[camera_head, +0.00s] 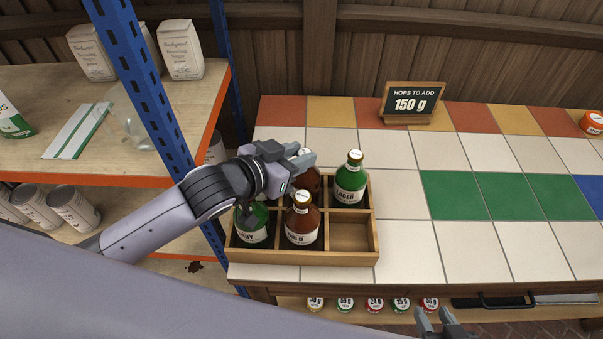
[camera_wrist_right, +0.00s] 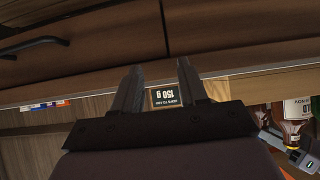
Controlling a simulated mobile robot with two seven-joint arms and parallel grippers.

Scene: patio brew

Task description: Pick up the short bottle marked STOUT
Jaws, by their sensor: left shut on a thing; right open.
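A wooden six-compartment crate (camera_head: 300,257) stands on the tiled table. My left gripper (camera_head: 306,158) is shut on a brown bottle (camera_head: 313,184) in the back middle compartment; the gripper covers its top and another bottle hides its label. No STOUT marking is readable. A brown bottle marked MILD (camera_head: 301,222) stands front middle, a green bottle with a partly hidden label (camera_head: 253,226) front left, and a green LAGER bottle (camera_head: 350,180) back right. The front right compartment is empty. The back left one is hidden by my arm. My right gripper (camera_head: 440,318) is open and empty; it also shows in the right wrist view (camera_wrist_right: 158,78).
A small sign reading 150 g (camera_head: 409,102) stands at the back of the table. An orange-lidded item (camera_head: 592,122) is at the far right. A blue shelf post (camera_head: 145,80) stands left, close to my left arm. Tiles right of the crate are clear. Several jars (camera_head: 374,304) sit below.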

